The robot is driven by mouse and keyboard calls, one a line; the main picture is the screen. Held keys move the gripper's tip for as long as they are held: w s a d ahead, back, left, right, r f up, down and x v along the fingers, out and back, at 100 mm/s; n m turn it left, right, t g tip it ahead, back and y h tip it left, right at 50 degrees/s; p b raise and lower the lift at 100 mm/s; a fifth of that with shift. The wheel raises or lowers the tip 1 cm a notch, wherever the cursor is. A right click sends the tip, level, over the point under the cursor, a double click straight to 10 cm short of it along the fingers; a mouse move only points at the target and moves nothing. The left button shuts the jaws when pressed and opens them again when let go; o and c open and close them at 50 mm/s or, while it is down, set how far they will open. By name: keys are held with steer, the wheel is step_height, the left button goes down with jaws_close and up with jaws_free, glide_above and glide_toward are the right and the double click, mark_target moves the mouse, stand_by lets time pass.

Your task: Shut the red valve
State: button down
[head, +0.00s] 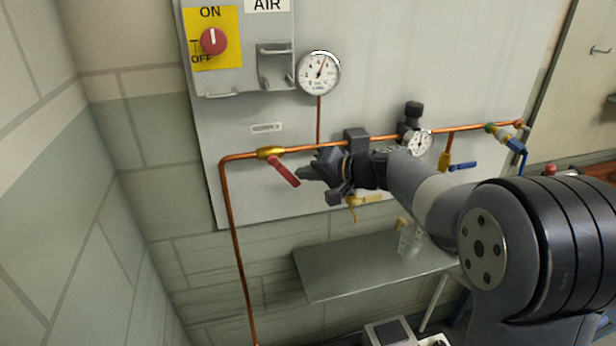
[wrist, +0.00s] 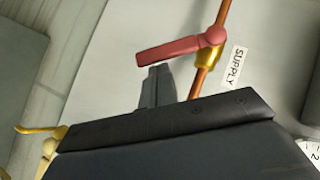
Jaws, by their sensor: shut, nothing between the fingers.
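The red valve is a red lever handle (head: 284,171) on a brass body (head: 270,152) set in a horizontal copper pipe. In the head view the handle slants down to the right, at an angle to the pipe. My gripper (head: 299,173) is shut and empty, with its tips close to the handle's lower end. In the wrist view the red handle (wrist: 182,48) lies just beyond the fingertips (wrist: 155,70) and crosswise to the pipe. I cannot tell whether the fingers touch it.
A grey panel carries a round gauge (head: 318,73) and a red ON/OFF knob (head: 213,41). A yellow lever (head: 362,203) hangs below my gripper, and a blue lever (head: 463,166) is at the right. A grey shelf (head: 350,268) juts out below.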

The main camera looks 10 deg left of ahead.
mark_target(296, 184)
steer(key=f+b, duration=0.1)
steer(key=b, duration=0.2)
steer(key=f+m+y+b, duration=0.1)
steer(key=b, duration=0.2)
steer(key=a+f+y+b, duration=0.1)
steer(key=b, duration=0.2)
steer(key=shift+s+a+m, duration=0.1)
steer(key=shift+s+m, duration=0.2)
steer(key=shift+m, duration=0.1)
steer(key=y+b, duration=0.1)
steer(key=b, duration=0.2)
steer(key=a+m+y+b, duration=0.1)
steer(key=b, duration=0.2)
steer(key=shift+s+a+f, duration=0.25)
steer(key=shift+s+a, duration=0.05)
steer(key=shift+s, duration=0.1)
steer(key=shift+a, duration=0.15)
